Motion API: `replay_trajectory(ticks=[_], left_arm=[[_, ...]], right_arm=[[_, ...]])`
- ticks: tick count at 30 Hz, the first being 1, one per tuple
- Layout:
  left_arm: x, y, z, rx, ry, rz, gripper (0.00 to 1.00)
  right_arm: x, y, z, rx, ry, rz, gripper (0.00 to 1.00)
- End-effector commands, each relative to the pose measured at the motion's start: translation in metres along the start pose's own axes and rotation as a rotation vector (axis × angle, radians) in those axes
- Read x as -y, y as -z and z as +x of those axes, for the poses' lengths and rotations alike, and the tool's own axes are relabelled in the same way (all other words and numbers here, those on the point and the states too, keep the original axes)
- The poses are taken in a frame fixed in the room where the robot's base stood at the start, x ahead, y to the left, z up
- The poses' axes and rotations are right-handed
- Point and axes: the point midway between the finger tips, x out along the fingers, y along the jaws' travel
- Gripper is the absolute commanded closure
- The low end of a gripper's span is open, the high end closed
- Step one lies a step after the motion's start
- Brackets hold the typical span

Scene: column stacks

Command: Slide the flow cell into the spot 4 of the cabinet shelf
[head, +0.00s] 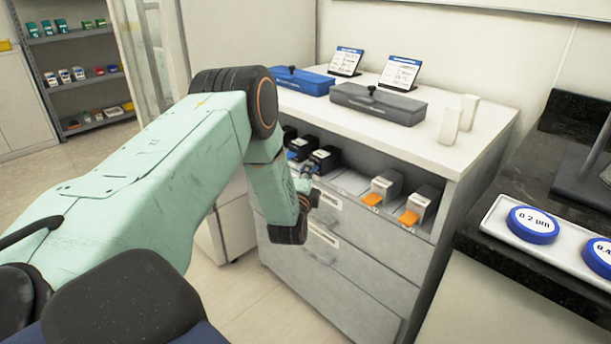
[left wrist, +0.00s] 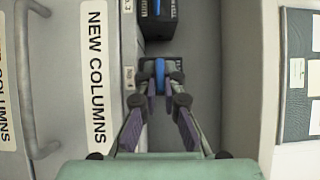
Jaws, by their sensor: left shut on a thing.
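The flow cell (left wrist: 147,76) is a dark block with a blue front tab. In the left wrist view it sits between the fingertips of my left gripper (left wrist: 161,86), which is shut on the blue tab. It is in line with a shelf label (left wrist: 129,78) whose text is too small to read. In the head view my left gripper (head: 307,174) reaches the front of the cabinet shelf (head: 345,183), beside a black block (head: 325,157). How deep the flow cell sits is hidden by the fingers. My right gripper is not in view.
Another dark block (left wrist: 158,22) stands in the neighbouring spot. Two grey blocks with orange tabs (head: 385,186) (head: 421,205) sit farther right on the shelf. Drawers (head: 345,255) with handles are below. The cabinet top (head: 310,103) holds a blue case and a grey case.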

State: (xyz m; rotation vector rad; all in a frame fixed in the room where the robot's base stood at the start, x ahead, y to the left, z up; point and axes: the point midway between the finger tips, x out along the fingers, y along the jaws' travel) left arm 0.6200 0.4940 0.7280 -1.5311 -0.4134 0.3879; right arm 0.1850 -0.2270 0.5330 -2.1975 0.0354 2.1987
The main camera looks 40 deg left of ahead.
Motion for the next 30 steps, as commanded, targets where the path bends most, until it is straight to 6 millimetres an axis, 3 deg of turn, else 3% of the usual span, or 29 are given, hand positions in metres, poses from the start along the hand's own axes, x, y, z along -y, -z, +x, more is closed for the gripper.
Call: replay_trajectory(ticks=[10,12,20,30], left_arm=[[0.0002,0.0003,0.0004,0.0,0.003,-0.001,1.0],[0.0002,0.0003,0.0004,0.0,0.003,-0.001,0.89],[-0.0002,0.0003,0.0003,-0.001,0.002,0.0,0.67],[-0.0017,0.0,-0.0021,-0.001,-0.002,0.0,0.67]], right_arm=[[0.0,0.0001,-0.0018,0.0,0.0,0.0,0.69],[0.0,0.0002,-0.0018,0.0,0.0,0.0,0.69],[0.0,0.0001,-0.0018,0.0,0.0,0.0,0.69],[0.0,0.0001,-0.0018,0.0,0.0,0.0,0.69]])
